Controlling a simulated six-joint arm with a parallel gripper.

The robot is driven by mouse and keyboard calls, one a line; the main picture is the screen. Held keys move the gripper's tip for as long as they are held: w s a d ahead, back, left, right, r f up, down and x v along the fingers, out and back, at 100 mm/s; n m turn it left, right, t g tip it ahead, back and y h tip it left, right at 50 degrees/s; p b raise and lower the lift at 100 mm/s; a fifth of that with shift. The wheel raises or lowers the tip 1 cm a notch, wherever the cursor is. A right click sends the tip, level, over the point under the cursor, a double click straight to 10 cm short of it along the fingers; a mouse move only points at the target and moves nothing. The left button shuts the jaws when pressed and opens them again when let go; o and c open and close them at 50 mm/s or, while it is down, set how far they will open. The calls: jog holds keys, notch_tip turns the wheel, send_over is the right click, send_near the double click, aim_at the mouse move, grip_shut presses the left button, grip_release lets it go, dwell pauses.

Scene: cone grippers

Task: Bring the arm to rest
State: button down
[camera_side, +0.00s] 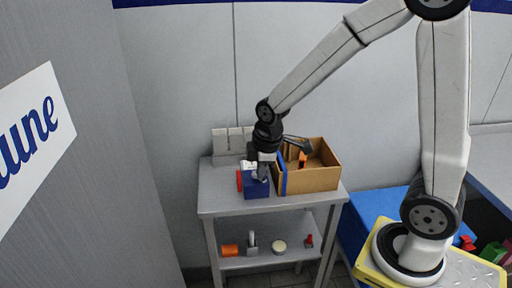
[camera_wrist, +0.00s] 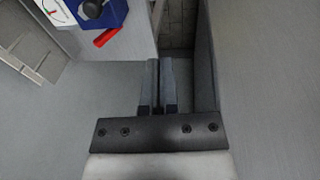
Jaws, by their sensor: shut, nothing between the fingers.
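My gripper (camera_side: 261,174) hangs pointing down over the left part of the small grey metal table (camera_side: 210,195). In the side view its tip overlaps a blue box (camera_side: 256,189); I cannot tell from there whether they touch. In the wrist view my gripper's two fingers (camera_wrist: 160,92) are together with nothing between them, and the blue box (camera_wrist: 112,14) lies apart from them at the upper left. My arm reaches in from the right.
An open cardboard box (camera_side: 313,181) holding a dark tool and an orange item stands right of the gripper. A red thing (camera_side: 239,181) is beside the blue box. The lower shelf (camera_side: 262,261) carries several small items. A grey panel (camera_side: 75,200) fills the left.

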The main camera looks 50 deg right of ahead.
jog(key=s+a+f+m, duration=0.1)
jog(key=s+a+m, duration=0.1)
jog(key=s+m, duration=0.6)
jog(key=shift+f+m+t, duration=0.3)
jog(key=shift+f+m, duration=0.05)
jog(key=shift+m, duration=0.15)
dwell(0.6)
